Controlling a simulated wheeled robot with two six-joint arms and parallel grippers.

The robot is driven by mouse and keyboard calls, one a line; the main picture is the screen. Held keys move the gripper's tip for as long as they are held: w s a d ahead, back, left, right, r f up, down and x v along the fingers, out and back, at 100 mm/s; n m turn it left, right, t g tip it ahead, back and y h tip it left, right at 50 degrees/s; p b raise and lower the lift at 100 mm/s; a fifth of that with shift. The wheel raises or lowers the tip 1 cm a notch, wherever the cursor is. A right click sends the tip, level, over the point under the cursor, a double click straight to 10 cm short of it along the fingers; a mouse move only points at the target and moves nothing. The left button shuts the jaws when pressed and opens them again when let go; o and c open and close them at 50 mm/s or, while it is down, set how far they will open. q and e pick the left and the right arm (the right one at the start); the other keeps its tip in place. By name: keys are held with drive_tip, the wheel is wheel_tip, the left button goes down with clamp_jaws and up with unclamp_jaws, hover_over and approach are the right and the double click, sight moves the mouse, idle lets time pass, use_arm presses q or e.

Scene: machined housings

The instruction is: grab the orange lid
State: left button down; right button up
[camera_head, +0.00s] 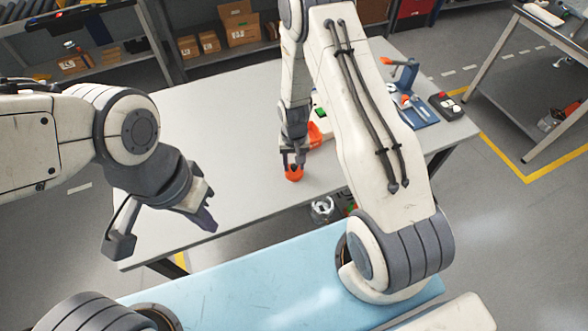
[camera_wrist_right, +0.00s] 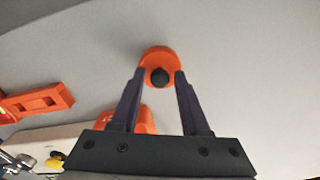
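The orange lid (camera_head: 294,176) is a round piece on the grey table, near its front edge. My right gripper (camera_head: 294,164) points down at the lid. In the right wrist view its fingertips (camera_wrist_right: 160,74) lie on either side of the knob, with a gap to it; contact with the lid's rim cannot be told. My left gripper (camera_head: 205,205) hangs over the table's left front, away from the lid; its finger gap is not clear.
An orange part (camera_wrist_right: 145,122) is partly hidden behind my right gripper, near an orange bracket (camera_wrist_right: 40,102). A blue fixture (camera_head: 418,112) and a box with a red button (camera_head: 446,105) stand at the table's right. The table's left and middle (camera_head: 215,120) are clear.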

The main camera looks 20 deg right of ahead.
clamp_jaws()
drive_tip(key=shift+r, duration=0.15)
